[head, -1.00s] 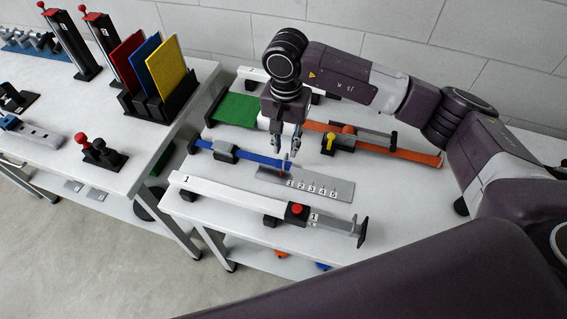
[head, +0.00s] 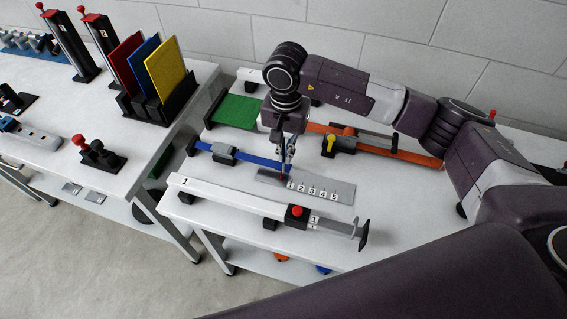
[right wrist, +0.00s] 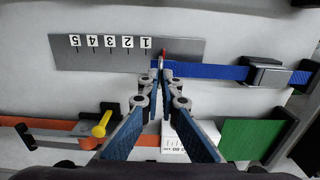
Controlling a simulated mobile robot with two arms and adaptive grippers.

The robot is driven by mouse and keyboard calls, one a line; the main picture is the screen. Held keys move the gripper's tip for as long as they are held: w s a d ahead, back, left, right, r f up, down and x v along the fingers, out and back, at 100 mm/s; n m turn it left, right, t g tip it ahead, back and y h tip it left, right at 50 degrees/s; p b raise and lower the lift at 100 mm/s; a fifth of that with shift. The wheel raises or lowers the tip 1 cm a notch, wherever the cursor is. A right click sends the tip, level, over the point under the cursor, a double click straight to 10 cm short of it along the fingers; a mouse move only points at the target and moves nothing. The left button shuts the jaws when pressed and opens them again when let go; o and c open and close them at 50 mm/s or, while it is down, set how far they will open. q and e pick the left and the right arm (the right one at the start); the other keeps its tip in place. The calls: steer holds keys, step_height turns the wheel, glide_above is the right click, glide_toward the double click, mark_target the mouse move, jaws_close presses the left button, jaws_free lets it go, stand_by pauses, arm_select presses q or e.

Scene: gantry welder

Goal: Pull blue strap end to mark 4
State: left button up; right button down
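The blue strap (head: 258,161) runs from a grey-and-black buckle (head: 224,154) to a grey scale plate (head: 338,192) with marks 1 to 5. It also shows in the right wrist view (right wrist: 215,71). The red pointer (right wrist: 164,53) at the strap end is beside mark 1 (right wrist: 146,42), on the side away from mark 2. My right gripper (head: 284,166) points down at the strap end. Its fingertips (right wrist: 161,70) are close together around the small tab there, which they largely hide. My left gripper is not in view.
An orange strap (head: 405,156) with a yellow-knobbed buckle (head: 331,146) lies behind. The plate beyond mark 1 is clear.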

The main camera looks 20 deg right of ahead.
steer(key=shift+s+d+f+b, duration=0.1)
steer(key=shift+s+d, duration=0.4)
steer(key=shift+d, duration=0.2)
steer(key=shift+s+d+b, duration=0.15)
steer(key=shift+s+d, duration=0.3)
steer(key=shift+d, duration=0.2)
steer(key=shift+s+d+f+b, duration=0.1)
steer(key=shift+s+d, duration=0.4)
steer(key=shift+d, duration=0.2)
steer(key=shift+s+d+b, duration=0.3)
steer(key=shift+s+d, duration=0.35)
steer(key=shift+d, duration=0.3)
steer(key=shift+s+d+b, duration=0.3)
steer(key=shift+s+d, duration=0.4)
steer(key=shift+d, duration=0.25)
steer(key=shift+s+d+b, duration=0.3)
steer(key=shift+s+d, duration=0.35)
steer(key=shift+d, duration=0.3)
steer(key=shift+d+r, duration=0.1)
steer(key=shift+d, duration=0.1)
steer(key=shift+a, duration=0.1)
steer(key=shift+s+d+r+b, duration=0.1)
steer(key=shift+s+d+b, duration=0.45)
steer(key=shift+d, duration=0.3)
steer(key=shift+s+d+f+b, duration=0.1)
steer(key=shift+s+d+b, duration=0.45)
steer(key=shift+d, duration=0.25)
steer(key=shift+s+d+r+b, duration=0.1)
steer(key=shift+s+d+b, duration=0.45)
steer(key=shift+d, duration=0.3)
